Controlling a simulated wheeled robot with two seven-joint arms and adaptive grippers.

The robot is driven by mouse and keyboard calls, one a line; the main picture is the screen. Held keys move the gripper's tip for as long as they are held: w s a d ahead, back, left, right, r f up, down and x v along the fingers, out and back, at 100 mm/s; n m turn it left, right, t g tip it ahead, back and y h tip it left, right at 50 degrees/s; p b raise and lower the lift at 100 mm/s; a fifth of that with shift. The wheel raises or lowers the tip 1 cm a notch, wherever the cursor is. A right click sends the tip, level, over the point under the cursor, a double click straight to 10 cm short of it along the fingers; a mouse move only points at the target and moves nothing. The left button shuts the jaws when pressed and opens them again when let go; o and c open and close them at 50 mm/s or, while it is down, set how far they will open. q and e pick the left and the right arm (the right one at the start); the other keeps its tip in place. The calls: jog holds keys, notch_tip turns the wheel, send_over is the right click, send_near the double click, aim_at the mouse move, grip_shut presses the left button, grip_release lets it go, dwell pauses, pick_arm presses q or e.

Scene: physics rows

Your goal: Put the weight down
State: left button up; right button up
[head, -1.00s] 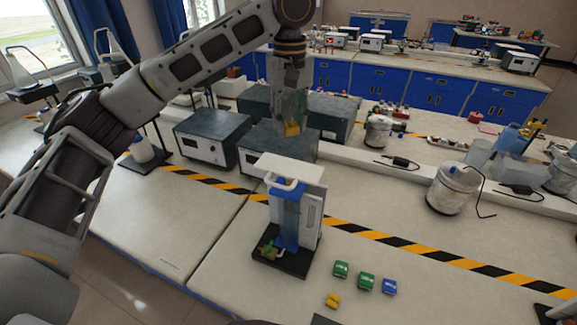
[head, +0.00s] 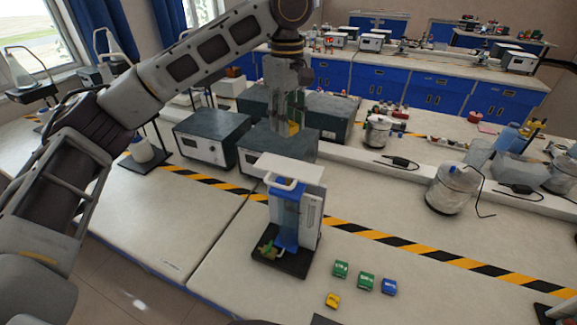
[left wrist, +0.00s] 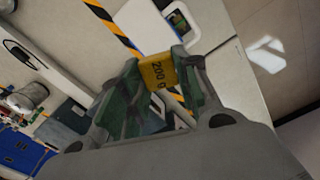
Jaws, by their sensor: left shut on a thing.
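My left gripper (head: 288,128) is shut on a yellow weight (head: 293,128), held in the air above and behind the white-topped stand. In the left wrist view the weight (left wrist: 158,72) sits between the fingertips (left wrist: 155,85) and reads "200 g". On the bench (head: 230,280) stands the apparatus with a white top (head: 290,168), a blue front and a black base (head: 290,262). Other weights lie to its right: two green ones (head: 341,268) (head: 366,281), a blue one (head: 389,287) and a smaller yellow one (head: 332,300). My right gripper is not in view.
Grey-topped instrument boxes (head: 212,137) stand behind the apparatus. A yellow-black tape strip (head: 400,243) crosses the bench. A metal container (head: 452,188) with a cable stands at the right. The bench left of the apparatus is clear.

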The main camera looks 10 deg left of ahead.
pick_arm(q)
send_over(287, 165)
jog(key=shift+d+f+p, duration=0.1)
jog(key=shift+f+p, duration=0.2)
jog(key=shift+f, duration=2.8)
jog(key=shift+f, duration=0.1)
jog(key=shift+f, duration=1.8)
jog(key=o, duration=1.1)
jog(key=shift+f, duration=0.1)
jog(key=shift+o, duration=0.2)
notch_tip(287, 165, up, 12)
jog(key=shift+r, duration=0.15)
